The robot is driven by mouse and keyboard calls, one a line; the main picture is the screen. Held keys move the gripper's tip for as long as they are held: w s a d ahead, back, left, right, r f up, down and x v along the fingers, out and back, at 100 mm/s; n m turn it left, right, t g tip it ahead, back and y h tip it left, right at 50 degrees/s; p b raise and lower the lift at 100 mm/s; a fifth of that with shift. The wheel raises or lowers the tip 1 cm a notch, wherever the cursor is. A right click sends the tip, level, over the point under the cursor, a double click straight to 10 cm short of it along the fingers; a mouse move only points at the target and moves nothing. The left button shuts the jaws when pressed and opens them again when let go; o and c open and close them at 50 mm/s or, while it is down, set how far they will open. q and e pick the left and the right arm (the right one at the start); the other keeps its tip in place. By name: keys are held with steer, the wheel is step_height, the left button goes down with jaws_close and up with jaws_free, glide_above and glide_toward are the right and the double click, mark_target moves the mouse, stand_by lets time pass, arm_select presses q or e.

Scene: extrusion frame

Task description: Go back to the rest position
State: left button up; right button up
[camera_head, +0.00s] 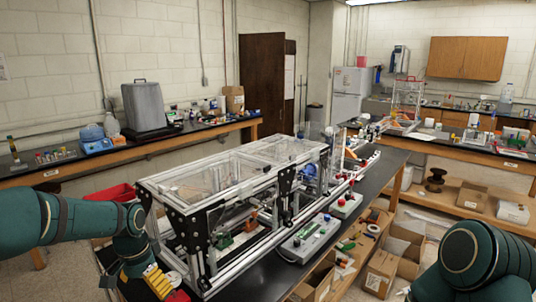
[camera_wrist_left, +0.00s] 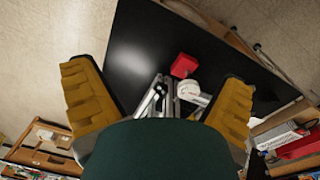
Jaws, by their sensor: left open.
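My left gripper (camera_head: 157,282) is at the lower left of the head view, beside the near left end of the extrusion frame (camera_head: 215,205). Its yellow fingers stand wide apart in the left wrist view (camera_wrist_left: 158,80), with nothing held between them. The frame is silver and black with clear panels and stands on the black table. My right arm shows as dark green links at the lower right of the head view; its gripper is out of the picture.
The black table (camera_wrist_left: 150,35) shows bare near its corner. A red object (camera_wrist_left: 184,65) and a white round part (camera_wrist_left: 190,91) lie on it. Control boxes (camera_head: 310,238) stand right of the frame. Open cardboard boxes (camera_head: 382,272) sit below. A red bin (camera_head: 112,192) is behind my left arm.

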arm_select(q)
steer(key=s+d+f+n+h, duration=0.1)
steer(key=d+f, duration=0.2)
steer(key=f, duration=0.5)
steer(key=s+d+f+n+h, duration=0.1)
steer(key=d+f, duration=0.3)
steer(key=f, duration=0.4)
steer(key=s+d+f+n+h, duration=0.1)
steer(key=s+d+f+n, duration=0.3)
steer(key=s+f, duration=0.5)
steer(key=s+d+f+n, duration=0.2)
steer(key=s+d+f, duration=0.4)
steer(key=s, duration=0.6)
steer(key=w+d+f+m+t+b, duration=0.1)
steer(key=w+f+b, duration=0.5)
steer(key=b, duration=0.5)
steer(key=shift+w+d+f+t, duration=0.15)
steer(key=shift+w+d+t, duration=0.25)
steer(key=shift+w, duration=0.35)
arm_select(e)
step_height(320, 180, down, 13)
steer(key=w, duration=0.1)
steer(key=shift+a, duration=0.25)
